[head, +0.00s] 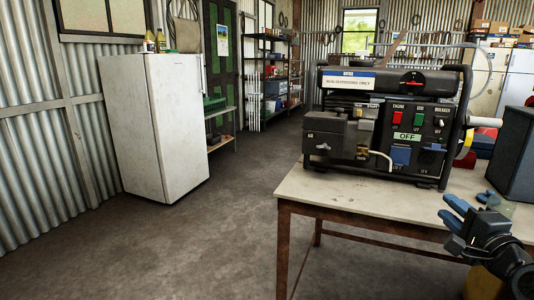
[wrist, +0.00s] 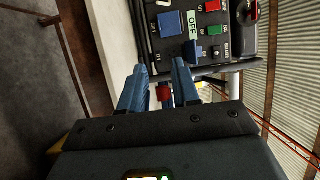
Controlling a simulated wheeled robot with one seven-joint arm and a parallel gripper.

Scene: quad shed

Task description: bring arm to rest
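My gripper (head: 467,212) is at the lower right in the head view, beside the table's front right part. In the wrist view its two blue fingers (wrist: 160,88) stand apart with a gap between them. A small red part (wrist: 163,93) shows in that gap, and I cannot tell how far beyond the fingers it lies. I see nothing clearly gripped. The black generator (head: 388,123), with switches and an "OFF" label, stands on the table beyond my gripper; its panel also shows in the wrist view (wrist: 192,28).
The table (head: 310,187) has a pale top and brown legs. A dark box (head: 515,155) stands at its right end. A white fridge (head: 155,125) stands at the left by the corrugated wall. Shelves (head: 277,80) stand at the back. The floor (head: 215,240) left of the table is clear.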

